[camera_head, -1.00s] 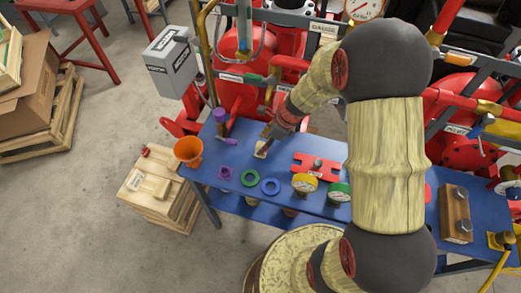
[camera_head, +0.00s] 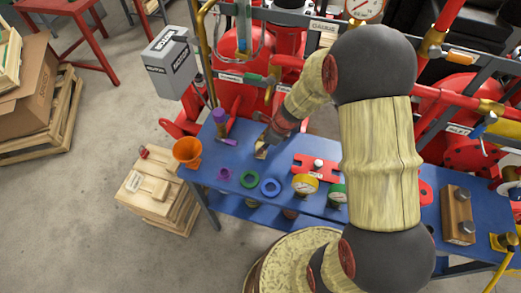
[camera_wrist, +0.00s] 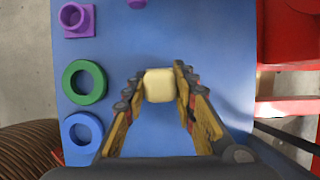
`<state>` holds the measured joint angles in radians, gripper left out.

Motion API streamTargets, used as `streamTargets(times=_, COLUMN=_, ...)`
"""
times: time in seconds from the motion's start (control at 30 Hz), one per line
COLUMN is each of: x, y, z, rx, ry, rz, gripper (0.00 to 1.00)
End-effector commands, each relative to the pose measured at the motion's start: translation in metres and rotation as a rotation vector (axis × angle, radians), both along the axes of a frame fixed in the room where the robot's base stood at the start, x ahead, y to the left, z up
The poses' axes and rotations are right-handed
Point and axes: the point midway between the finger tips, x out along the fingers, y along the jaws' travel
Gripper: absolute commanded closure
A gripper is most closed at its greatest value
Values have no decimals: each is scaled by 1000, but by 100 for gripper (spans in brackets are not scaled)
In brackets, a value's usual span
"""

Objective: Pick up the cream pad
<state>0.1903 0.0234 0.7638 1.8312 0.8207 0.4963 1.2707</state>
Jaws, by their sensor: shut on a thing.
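The cream pad (camera_wrist: 160,86) is a small rounded square block between my gripper's fingertips in the wrist view. My gripper (camera_wrist: 157,88) is shut on it, one finger on each side. In the head view my gripper (camera_head: 264,150) is over the blue table (camera_head: 228,158), and the cream pad (camera_head: 260,154) shows at its tip, partly hidden by the fingers. I cannot tell whether the pad touches the table.
A green ring (camera_wrist: 84,82), a blue ring (camera_wrist: 82,131) and a purple square-based piece (camera_wrist: 77,19) lie left of the gripper. An orange funnel (camera_head: 187,151) stands at the table's left end. A red plate (camera_head: 316,167) and gauges (camera_head: 305,185) lie to the right.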

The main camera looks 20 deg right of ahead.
Motion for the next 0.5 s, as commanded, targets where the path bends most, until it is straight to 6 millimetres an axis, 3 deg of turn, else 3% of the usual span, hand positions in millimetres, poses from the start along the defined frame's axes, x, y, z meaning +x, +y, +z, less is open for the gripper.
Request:
streamTargets(times=0.27, x=0, y=0, z=0, rx=0, ry=0, rz=0, gripper=98)
streamTargets(times=0.5, x=0, y=0, z=1, rx=0, ry=0, rz=0, gripper=98)
